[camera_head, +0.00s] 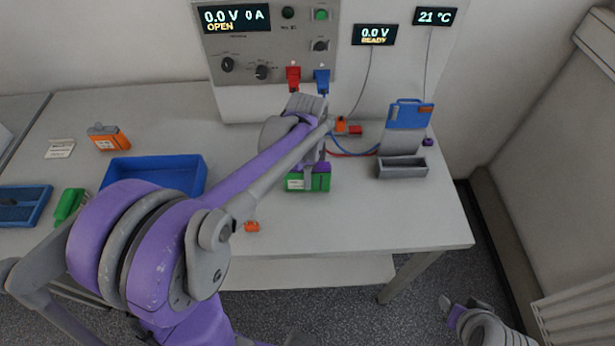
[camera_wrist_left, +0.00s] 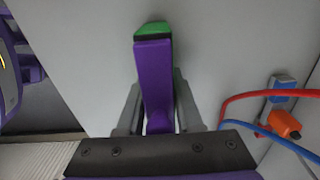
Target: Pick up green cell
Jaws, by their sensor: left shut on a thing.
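The green cell (camera_head: 295,184) stands on the table below the instrument panel, with a pale label on its front. My left gripper (camera_head: 308,178) is shut on it from above. In the left wrist view a purple face fills the space between the grey fingers of the left gripper (camera_wrist_left: 158,110), with the cell's green end (camera_wrist_left: 152,29) beyond it. The fingers partly hide the cell, and I cannot tell whether it touches the table. My right gripper (camera_head: 462,306) is low at the right, off the table; its jaw opening is unclear.
A blue tray (camera_head: 155,175) stands left of the cell, with a green object (camera_head: 69,205) and an orange pack (camera_head: 108,137) further left. A grey holder (camera_head: 402,168) is to the right. Red and blue cables (camera_wrist_left: 262,95) run close by. A small orange piece (camera_head: 252,226) lies in front.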

